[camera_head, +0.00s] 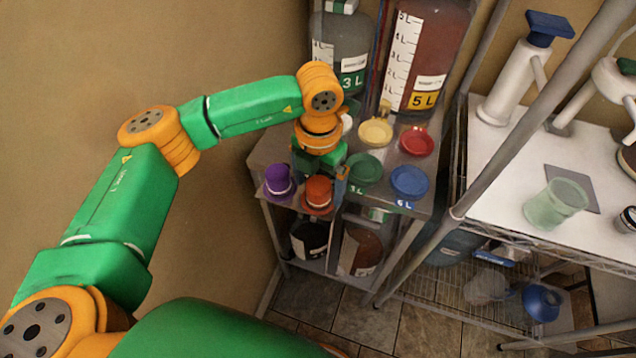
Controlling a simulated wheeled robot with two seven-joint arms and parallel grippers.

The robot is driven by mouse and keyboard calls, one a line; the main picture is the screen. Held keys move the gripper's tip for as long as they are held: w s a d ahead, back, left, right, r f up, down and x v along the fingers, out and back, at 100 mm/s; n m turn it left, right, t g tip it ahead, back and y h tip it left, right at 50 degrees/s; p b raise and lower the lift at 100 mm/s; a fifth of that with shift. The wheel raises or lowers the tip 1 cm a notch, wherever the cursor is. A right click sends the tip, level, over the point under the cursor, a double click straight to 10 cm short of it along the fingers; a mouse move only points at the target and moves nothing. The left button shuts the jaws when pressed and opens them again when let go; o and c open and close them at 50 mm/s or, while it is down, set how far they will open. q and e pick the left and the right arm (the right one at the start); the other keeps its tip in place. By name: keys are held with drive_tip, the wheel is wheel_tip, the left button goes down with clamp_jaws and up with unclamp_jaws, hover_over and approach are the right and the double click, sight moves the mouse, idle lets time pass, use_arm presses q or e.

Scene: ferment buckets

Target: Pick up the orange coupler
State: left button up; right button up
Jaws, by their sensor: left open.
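The orange coupler (318,193) is a short cap-like piece with a wider base, standing upright near the front edge of the small metal stand's top (268,151). My left arm reaches in from the left and bends down over the stand. My left gripper (325,178) is open and sits right above and behind the coupler, partly hidden by its own wrist. I cannot tell whether a finger touches the coupler. My right gripper is not in view.
A purple coupler (278,180) stands close on the left. Green (364,168), blue (409,181), yellow (376,132) and red (416,142) round pieces lie to the right and behind. Large bottles (427,50) stand at the back. A rack post (460,205) rises on the right.

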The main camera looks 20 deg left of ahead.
use_arm(q)
drive_tip(key=shift+w+f, duration=0.1)
drive_tip(key=shift+f, duration=0.3)
drive_tip(key=shift+w+f, duration=0.3)
drive_tip(key=shift+w, duration=0.15)
drive_tip(key=shift+s+r, duration=0.15)
drive_tip(key=shift+s, duration=0.1)
drive_tip(key=c, duration=1.4)
clamp_jaws()
drive_tip(key=shift+w, duration=0.15)
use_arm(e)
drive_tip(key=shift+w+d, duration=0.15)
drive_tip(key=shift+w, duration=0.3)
